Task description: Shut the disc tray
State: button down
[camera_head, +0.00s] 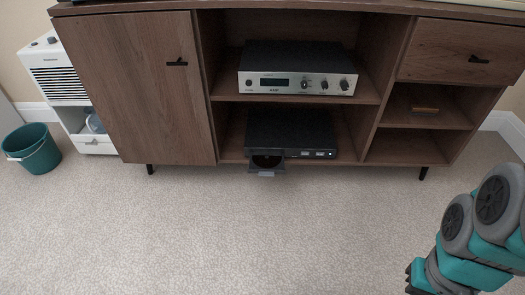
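The disc tray (267,163) sticks out from the front left of a black disc player (291,130). It looks dark, with a lighter grey front lip. The player sits on the lower middle shelf of a brown wooden cabinet (140,95). My arm, teal and grey, is at the lower right, well to the right of the tray and apart from it. The dark end of my gripper (413,277) shows at the left tip of the arm; its fingers cannot be made out clearly.
A silver-fronted amplifier (297,84) stands on the shelf above the player. A small brown object (425,109) lies on a right shelf. A white appliance (62,80) and a teal bucket (32,149) stand at the left. The carpet (250,230) before the cabinet is clear.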

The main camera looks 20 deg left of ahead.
aim_at(267, 164)
jog(key=l+u, duration=0.1)
jog(key=u, duration=0.3)
jog(key=k+u, duration=0.1)
jog(key=u, duration=0.3)
jog(key=l+u, duration=0.1)
jog(key=u, duration=0.35)
jog(key=l+u, duration=0.1)
